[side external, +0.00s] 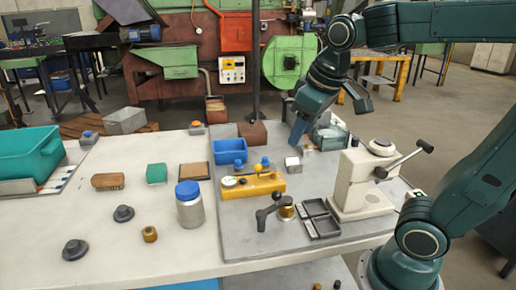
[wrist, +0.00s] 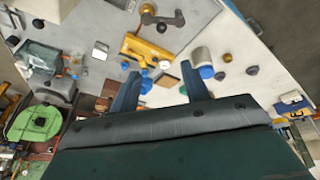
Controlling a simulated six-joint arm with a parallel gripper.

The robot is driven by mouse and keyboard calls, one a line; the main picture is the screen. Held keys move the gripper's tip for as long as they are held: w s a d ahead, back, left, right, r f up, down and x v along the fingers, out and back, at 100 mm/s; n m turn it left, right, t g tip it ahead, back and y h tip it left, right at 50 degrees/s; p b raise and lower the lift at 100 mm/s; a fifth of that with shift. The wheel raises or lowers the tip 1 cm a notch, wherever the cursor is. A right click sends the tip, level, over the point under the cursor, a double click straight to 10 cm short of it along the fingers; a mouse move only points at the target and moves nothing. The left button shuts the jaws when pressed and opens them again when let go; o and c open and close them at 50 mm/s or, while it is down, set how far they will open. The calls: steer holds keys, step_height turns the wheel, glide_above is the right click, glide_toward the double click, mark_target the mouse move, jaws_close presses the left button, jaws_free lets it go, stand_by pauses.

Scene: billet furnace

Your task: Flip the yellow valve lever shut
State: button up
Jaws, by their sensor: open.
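A yellow valve block (side external: 253,187) lies on the grey mat, with a dial at its left end and blue knobs behind it. A short yellow lever with a ball end (side external: 258,169) shows on top of it; its exact angle is hard to tell. In the wrist view the yellow block (wrist: 148,48) lies beyond my fingertips, with the yellow ball (wrist: 143,63) at its near side. My gripper (side external: 297,141) is above the mat, behind and right of the block, pointing down. In the wrist view my gripper (wrist: 160,72) is open and empty, its blue fingers wide apart.
A blue bin (side external: 230,151) and brown block stand behind the valve block. A small metal cube (side external: 292,164) is right of it. A black-handled crank (side external: 268,212), dark trays (side external: 319,221) and a cream lever press (side external: 362,180) are in front and right. A blue-lidded jar (side external: 190,208) stands left.

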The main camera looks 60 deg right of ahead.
steer(key=w+d+f+g, duration=0.2)
steer(key=w+d, duration=0.2)
steer(key=w, duration=0.6)
steer(key=g+h, duration=0.1)
steer(key=g, duration=0.1)
glide_above(258, 165)
steer(key=a, duration=0.3)
step_height(258, 165, down, 5)
steer(key=shift+d+r, duration=0.1)
steer(key=shift+d, duration=0.05)
steer(key=d+f, duration=0.1)
steer(key=f, duration=0.8)
steer(key=d+f, duration=0.1)
steer(key=f, duration=0.3)
steer(key=shift+d+f, duration=0.25)
steer(key=shift+d, duration=0.05)
steer(key=shift+c, duration=0.5)
steer(key=c, duration=0.9)
steer(key=shift+w+d+m, duration=0.3)
steer(key=shift+w+m, duration=0.1)
steer(key=shift+m, duration=0.7)
